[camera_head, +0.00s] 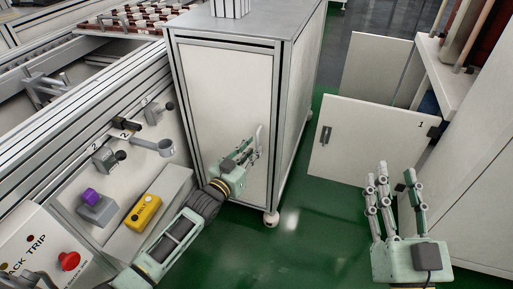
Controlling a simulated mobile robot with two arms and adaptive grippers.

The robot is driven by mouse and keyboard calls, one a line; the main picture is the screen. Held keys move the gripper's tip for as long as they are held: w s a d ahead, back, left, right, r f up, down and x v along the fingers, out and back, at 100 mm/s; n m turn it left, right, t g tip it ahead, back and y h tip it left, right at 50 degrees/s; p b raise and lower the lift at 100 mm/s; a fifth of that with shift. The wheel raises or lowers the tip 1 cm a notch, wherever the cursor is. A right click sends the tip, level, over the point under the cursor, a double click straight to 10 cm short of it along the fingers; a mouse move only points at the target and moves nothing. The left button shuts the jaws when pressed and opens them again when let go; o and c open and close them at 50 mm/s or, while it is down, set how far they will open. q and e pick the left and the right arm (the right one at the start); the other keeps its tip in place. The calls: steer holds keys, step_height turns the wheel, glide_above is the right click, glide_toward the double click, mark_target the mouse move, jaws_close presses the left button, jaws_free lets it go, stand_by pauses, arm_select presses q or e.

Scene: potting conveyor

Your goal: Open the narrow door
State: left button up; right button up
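The narrow door (222,92) is the tall off-white front panel of the grey-framed cabinet in the middle. It sits flush in its frame and looks shut. Its light upright handle (260,135) is near the right edge. My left gripper (252,150) reaches up from the lower left, with its fingertips at the handle's lower part. The fingers overlap the handle, so I cannot tell whether they grip it or are just beside it. My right gripper (378,175) is at the lower right, open and empty, fingers pointing up, apart from the door.
A conveyor side panel with a purple button (91,196), a yellow control box (144,213) and a red button (69,261) lies left. A white door marked 1 (355,145) stands open at right beside a shelf (449,62). Green floor (303,225) is free between.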

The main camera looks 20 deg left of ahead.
mark_target(257, 145)
arm_select(q)
steer(key=b+x, duration=0.1)
steer(key=x, duration=0.2)
steer(key=shift+w, duration=0.25)
arm_select(e)
steer(key=s+r+t, duration=0.1)
steer(key=r+t+y, duration=0.1)
steer(key=r, duration=0.1)
steer(key=s+r+t, duration=0.1)
steer(key=r, duration=0.1)
steer(key=shift+s+r, duration=0.1)
steer(key=shift+s, duration=0.25)
arm_select(q)
steer(key=shift+c, duration=0.4)
jaws_close()
